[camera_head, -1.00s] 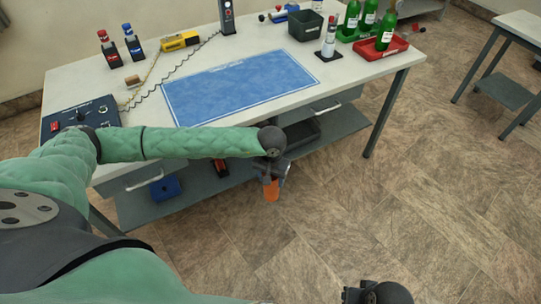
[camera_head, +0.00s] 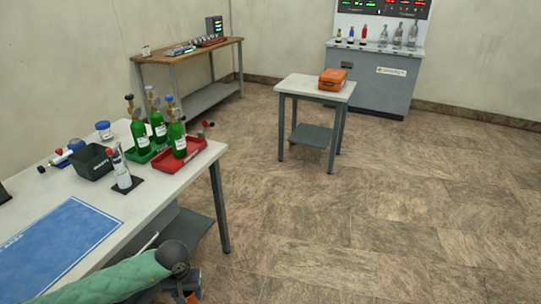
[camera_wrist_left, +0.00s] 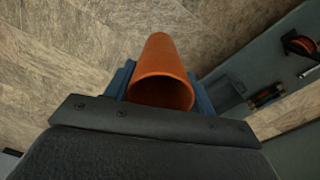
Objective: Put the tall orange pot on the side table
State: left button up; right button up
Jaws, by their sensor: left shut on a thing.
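The tall orange pot (camera_wrist_left: 163,68) is a plain orange tube with an open, hollow end facing the left wrist camera. My left gripper (camera_head: 187,290) is shut on it, with a blue-grey finger on either side in the wrist view. In the head view only a small orange bit of the pot (camera_head: 191,297) shows at the bottom edge, beside the near workbench. The side table (camera_head: 300,84) is a small light-topped table with grey legs and a lower shelf, standing across the floor, well away from the gripper. My right gripper is out of view.
An orange case (camera_head: 333,79) sits on the right part of the side table; its left part is bare. The workbench (camera_head: 150,195) at left holds green bottles (camera_head: 157,125) in trays. A grey console (camera_head: 372,80) and a wooden-topped bench (camera_head: 190,50) stand behind. Open floor lies between.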

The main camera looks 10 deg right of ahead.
aim_at(313, 83)
jog(key=i+l+z, duration=0.35)
jog(key=i, duration=0.15)
jog(key=i+l+z, duration=0.15)
jog(key=i+z, duration=0.15)
jog(key=i, duration=0.2)
jog(key=i+z, duration=0.35)
jog(key=i, duration=0.15)
jog(key=i+u, duration=0.15)
jog(key=i, duration=0.65)
jog(key=i+l+u, duration=0.1)
jog(key=i, duration=0.7)
